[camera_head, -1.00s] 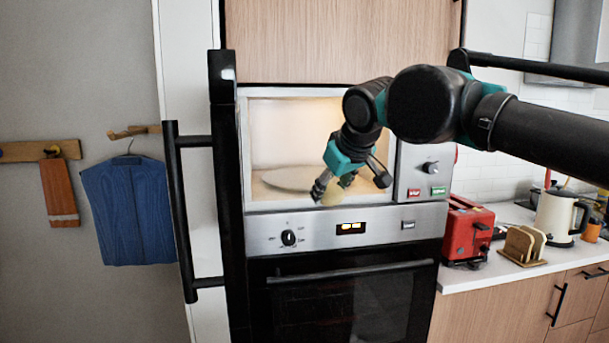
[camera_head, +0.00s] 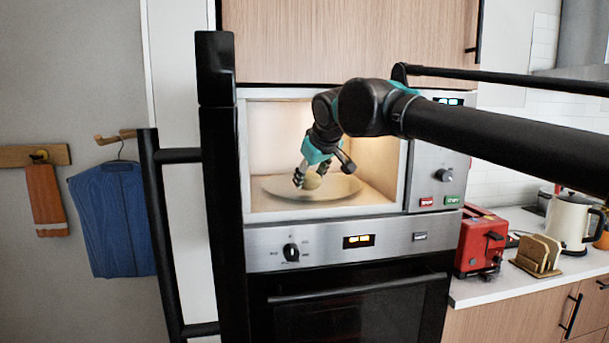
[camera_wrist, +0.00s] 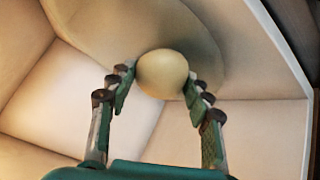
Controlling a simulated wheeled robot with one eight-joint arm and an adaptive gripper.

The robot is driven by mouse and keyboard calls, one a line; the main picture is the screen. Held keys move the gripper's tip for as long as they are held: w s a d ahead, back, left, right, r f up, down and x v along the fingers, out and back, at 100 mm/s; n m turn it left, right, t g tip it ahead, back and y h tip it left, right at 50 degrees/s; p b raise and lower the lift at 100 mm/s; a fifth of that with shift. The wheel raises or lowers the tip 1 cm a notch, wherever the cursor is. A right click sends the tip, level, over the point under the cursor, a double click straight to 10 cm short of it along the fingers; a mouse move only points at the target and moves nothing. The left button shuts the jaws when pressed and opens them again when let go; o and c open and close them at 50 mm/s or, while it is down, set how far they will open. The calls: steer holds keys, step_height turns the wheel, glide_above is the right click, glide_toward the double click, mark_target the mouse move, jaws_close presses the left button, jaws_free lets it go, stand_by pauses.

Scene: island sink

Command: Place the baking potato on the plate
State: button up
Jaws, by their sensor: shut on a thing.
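The baking potato (camera_head: 312,181) is a pale yellowish round thing between the fingers of my gripper (camera_head: 322,176), inside the open, lit microwave. The wrist view shows the potato (camera_wrist: 162,74) with a fingertip of my gripper (camera_wrist: 160,88) on each side, shut on it. The plate (camera_head: 345,188) is a round beige disc on the microwave floor. The potato is over the plate's middle in the head view. The plate (camera_wrist: 95,25) also shows behind the potato in the wrist view. I cannot tell whether the potato touches the plate.
The microwave's side walls and front frame (camera_head: 408,150) stand close around my gripper. The open door with a black handle (camera_head: 165,230) is at the left. A red toaster (camera_head: 482,243), a bread rack (camera_head: 538,254) and a kettle (camera_head: 570,220) stand on the right counter.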

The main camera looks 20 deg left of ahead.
mark_target(310, 173)
steer(key=w+a, duration=0.1)
steer(key=w, duration=0.1)
steer(key=w+a, duration=0.2)
steer(key=shift+w+a+f, duration=0.1)
steer(key=shift+w+a, duration=0.1)
steer(key=shift+w, duration=0.1)
steer(key=shift+s+f, duration=0.1)
steer(key=shift+f, duration=0.1)
steer(key=shift+d, duration=0.1)
steer(key=shift+f, duration=0.15)
steer(key=o, duration=1.3)
steer(key=shift+s+d+r, duration=0.1)
steer(key=shift+s+r, duration=0.05)
steer(key=shift+r, duration=0.2)
steer(key=shift+v, duration=3.5)
